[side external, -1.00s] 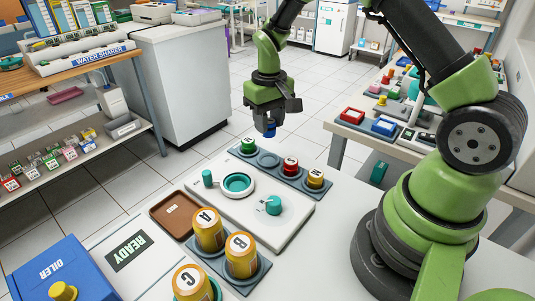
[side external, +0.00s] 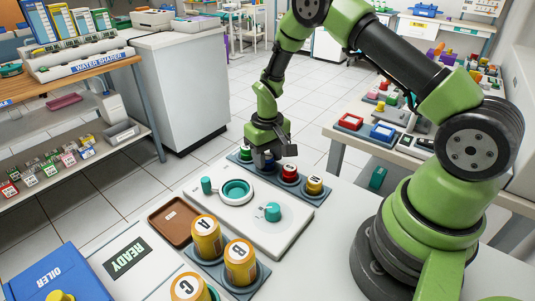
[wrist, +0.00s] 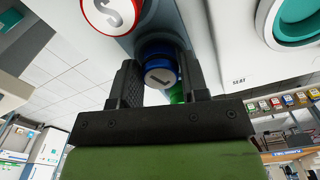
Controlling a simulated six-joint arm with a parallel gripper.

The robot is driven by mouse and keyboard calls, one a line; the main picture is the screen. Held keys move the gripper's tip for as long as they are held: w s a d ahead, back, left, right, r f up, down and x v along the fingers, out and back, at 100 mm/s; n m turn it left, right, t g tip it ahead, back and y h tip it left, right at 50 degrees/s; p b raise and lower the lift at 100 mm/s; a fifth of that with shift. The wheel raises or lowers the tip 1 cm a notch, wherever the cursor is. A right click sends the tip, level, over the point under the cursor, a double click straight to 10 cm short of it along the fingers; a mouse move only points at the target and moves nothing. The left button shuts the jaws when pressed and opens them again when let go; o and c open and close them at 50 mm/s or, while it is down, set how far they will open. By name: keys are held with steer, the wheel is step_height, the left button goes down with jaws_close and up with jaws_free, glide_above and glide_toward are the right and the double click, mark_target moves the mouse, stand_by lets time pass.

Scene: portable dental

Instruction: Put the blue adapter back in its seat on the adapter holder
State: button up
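The blue adapter (wrist: 160,57) sits between the two fingertips of my gripper (wrist: 160,72) in the wrist view, its light end face marked "L". My gripper (side external: 268,158) is shut on it, pointing down at the adapter holder (side external: 301,187) in the side view. The adapter is low over or in the seat between the green adapter (side external: 245,153) and the red adapter (side external: 290,170). The fingers mostly hide it there, and I cannot tell whether it is fully seated.
In front of the holder is a white unit with a teal ring (side external: 236,191) and a teal knob (side external: 273,211). A brown tray (side external: 172,220), several yellow cans (side external: 207,238) and a blue oiler box (side external: 45,272) stand nearer. The red adapter is close beside my fingers.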

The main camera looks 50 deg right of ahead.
steer(key=shift+o, duration=1.3)
step_height(320, 180, up, 12)
step_height(320, 180, up, 9)
steer(key=t, duration=0.2)
glide_above(267, 156)
steer(key=s+a, duration=0.3)
steer(key=s+a+r+t+y, duration=0.1)
steer(key=s+a+r+t, duration=0.1)
steer(key=s, duration=0.6)
steer(key=s+a+r+t+y, duration=0.1)
steer(key=s+a+r+t, duration=0.2)
steer(key=s+r, duration=0.3)
steer(key=shift+s+a+m, duration=0.4)
steer(key=shift+s+a, duration=0.25)
steer(key=shift+s, duration=1)
steer(key=shift+r, duration=0.1)
